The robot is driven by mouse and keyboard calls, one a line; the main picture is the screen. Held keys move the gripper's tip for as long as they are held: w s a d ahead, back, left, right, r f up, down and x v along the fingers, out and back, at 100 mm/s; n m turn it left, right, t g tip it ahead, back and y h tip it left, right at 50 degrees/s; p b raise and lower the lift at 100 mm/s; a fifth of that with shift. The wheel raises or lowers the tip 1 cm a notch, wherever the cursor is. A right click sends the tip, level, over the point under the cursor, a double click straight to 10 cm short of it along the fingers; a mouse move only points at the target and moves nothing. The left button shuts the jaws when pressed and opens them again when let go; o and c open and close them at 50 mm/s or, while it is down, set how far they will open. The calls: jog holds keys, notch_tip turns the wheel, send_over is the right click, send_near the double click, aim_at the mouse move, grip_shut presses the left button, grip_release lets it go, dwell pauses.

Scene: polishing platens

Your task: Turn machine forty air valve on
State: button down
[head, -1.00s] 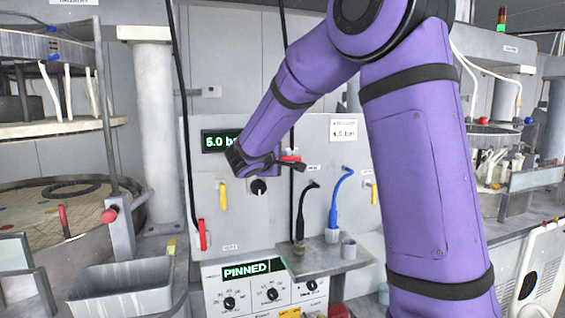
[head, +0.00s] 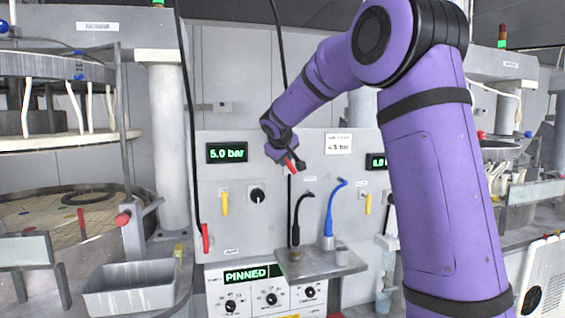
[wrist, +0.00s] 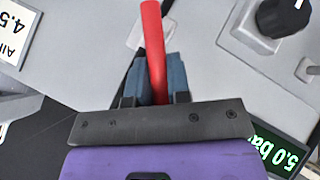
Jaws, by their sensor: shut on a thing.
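A red valve lever (head: 291,166) sits on the grey wall panel (head: 325,170), where a black line comes down from above. My gripper (head: 287,157) is at this lever and partly covers it. In the wrist view the lever (wrist: 152,35) stands between the two blue-grey fingertips of my gripper (wrist: 155,80), which are shut on it. The lever is tilted in the head view. Its pivot is hard to make out. A green display (head: 227,152) left of the gripper reads 5.0 bar. No machine number is legible.
Another red lever (head: 205,238) hangs at the panel's lower left. A yellow lever (head: 224,202), a black knob (head: 257,195) and a blue hose (head: 333,208) are below the gripper. A card (head: 338,144) and a second display (head: 377,162) are to the right. A grey tray (head: 130,300) stands in front.

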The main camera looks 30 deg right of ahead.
jog(key=y, duration=0.1)
jog(key=d+m+y, duration=0.1)
jog(key=y, duration=0.1)
jog(key=shift+s+d+r+m+t, duration=0.25)
jog(key=shift+d+r+m+t, duration=0.05)
jog(key=shift+d+r, duration=0.1)
jog(key=shift+s+d+m+t+y, duration=0.2)
jog(key=shift+d+m+t+y, duration=0.3)
jog(key=shift+y, duration=0.6)
jog(key=shift+d, duration=0.1)
jog(key=c, duration=1.1)
grip_release()
jog(key=shift+r, duration=0.1)
jog(key=v, duration=1)
jog(key=shift+s+d+r, duration=0.15)
jog(key=shift+s+r, duration=0.05)
jog(key=shift+r, duration=0.1)
